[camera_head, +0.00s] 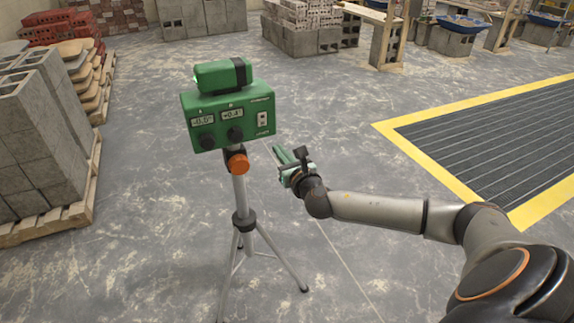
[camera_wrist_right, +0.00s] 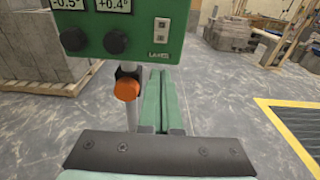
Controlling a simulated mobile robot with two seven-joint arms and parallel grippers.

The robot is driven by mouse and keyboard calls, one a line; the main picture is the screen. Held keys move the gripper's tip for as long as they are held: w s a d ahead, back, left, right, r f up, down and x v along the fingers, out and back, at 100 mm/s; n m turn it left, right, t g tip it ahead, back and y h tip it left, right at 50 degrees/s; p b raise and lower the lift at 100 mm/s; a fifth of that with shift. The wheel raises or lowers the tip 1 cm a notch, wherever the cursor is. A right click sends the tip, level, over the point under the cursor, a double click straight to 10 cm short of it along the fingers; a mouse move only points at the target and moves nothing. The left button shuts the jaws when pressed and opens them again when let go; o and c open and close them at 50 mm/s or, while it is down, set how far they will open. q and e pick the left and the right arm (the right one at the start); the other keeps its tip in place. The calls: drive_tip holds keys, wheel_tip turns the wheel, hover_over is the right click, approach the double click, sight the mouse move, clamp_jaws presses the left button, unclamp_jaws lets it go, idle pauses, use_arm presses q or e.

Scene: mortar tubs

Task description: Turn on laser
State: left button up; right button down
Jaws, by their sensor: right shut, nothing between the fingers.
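The green laser unit (camera_head: 228,108) stands on a tripod (camera_head: 241,215) left of centre in the head view. Its front has two displays, two dark knobs and a small pale switch (camera_head: 263,118) at the right. In the right wrist view the laser's front panel (camera_wrist_right: 135,42) fills the top, with the switch (camera_wrist_right: 161,28) above the label. My right gripper (camera_head: 284,158) is shut and empty, below and right of the panel, apart from it. Its green fingers (camera_wrist_right: 160,90) point toward the area under the switch. My left gripper is out of view.
An orange knob (camera_head: 238,163) sits on the tripod neck, left of my right gripper. Grey block pallets (camera_head: 38,150) stand at the left. A yellow-bordered grate (camera_head: 500,140) lies on the right floor. The floor around the tripod is clear.

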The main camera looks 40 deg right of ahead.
drive_tip(key=shift+f+v, duration=0.15)
drive_tip(key=shift+v, duration=0.9)
drive_tip(key=shift+f+v, duration=0.2)
drive_tip(key=shift+v, duration=0.9)
drive_tip(key=s+a+f+m+g+y, duration=0.25)
drive_tip(key=s+a+f+m, duration=0.35)
drive_tip(key=f, duration=0.3)
drive_tip(key=s+a+f+m+g+y, duration=0.2)
drive_tip(key=s+a+f+m+g, duration=0.15)
drive_tip(key=a+f+m, duration=0.4)
drive_tip(key=s+a+f+m+y, duration=0.1)
drive_tip(key=s+a+f+m, duration=0.3)
drive_tip(key=s+m, duration=0.4)
drive_tip(key=s+a+f+m+g, duration=0.1)
drive_tip(key=s+a+f+m, duration=0.3)
drive_tip(key=s+m, duration=0.4)
drive_tip(key=shift+f+m+y, duration=0.35)
drive_tip(key=shift+f+m, duration=0.25)
drive_tip(key=shift+m, duration=0.35)
